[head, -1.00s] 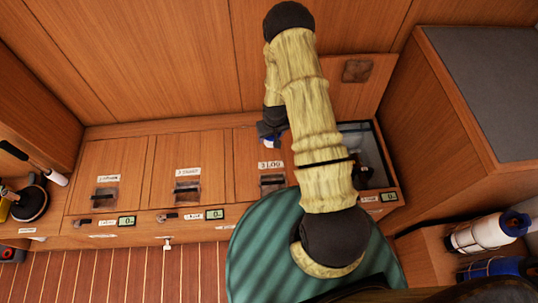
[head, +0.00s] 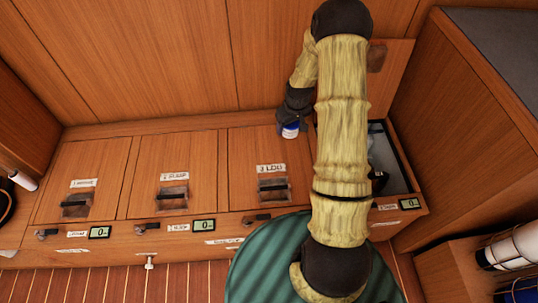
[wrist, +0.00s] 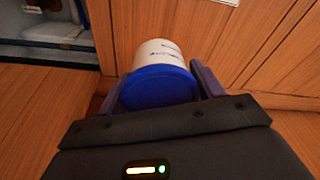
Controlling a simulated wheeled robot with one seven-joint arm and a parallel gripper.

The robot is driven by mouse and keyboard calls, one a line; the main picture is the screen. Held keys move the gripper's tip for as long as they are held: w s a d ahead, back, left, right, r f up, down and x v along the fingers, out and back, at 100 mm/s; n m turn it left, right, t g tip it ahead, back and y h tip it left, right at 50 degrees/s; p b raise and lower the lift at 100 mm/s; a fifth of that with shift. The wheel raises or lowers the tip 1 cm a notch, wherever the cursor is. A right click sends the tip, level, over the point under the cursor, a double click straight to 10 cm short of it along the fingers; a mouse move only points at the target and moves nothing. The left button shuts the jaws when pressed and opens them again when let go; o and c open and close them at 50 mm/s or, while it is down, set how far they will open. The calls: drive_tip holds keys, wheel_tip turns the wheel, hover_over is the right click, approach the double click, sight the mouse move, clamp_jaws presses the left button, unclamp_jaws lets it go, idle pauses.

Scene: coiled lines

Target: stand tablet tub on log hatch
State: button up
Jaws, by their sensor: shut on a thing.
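The tablet tub (wrist: 160,75) is a white tub with a blue lid. In the wrist view it sits between the two fingers of my gripper (wrist: 163,82), which is shut on it, with the lid towards me. In the head view my gripper (head: 291,122) and the tub (head: 290,131) are over the back right part of the log hatch (head: 260,150), a shut wooden lid labelled "3 LOG". I cannot tell whether the tub touches the wood.
An open compartment (head: 380,150) with its lid raised lies right of the log hatch, partly behind my arm. Shut hatches (head: 172,165) lie to the left. A tall cabinet (head: 470,110) stands at right. A round green striped top (head: 262,262) is in front.

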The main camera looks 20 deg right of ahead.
drive_tip(key=shift+f+b, duration=0.85)
drive_tip(key=shift+f, duration=2.25)
drive_tip(key=shift+f+b, duration=0.65)
drive_tip(key=shift+f, duration=1.25)
drive_tip(key=o, duration=1.2)
drive_tip(key=shift+f, duration=0.1)
drive_tip(key=shift+c, duration=0.2)
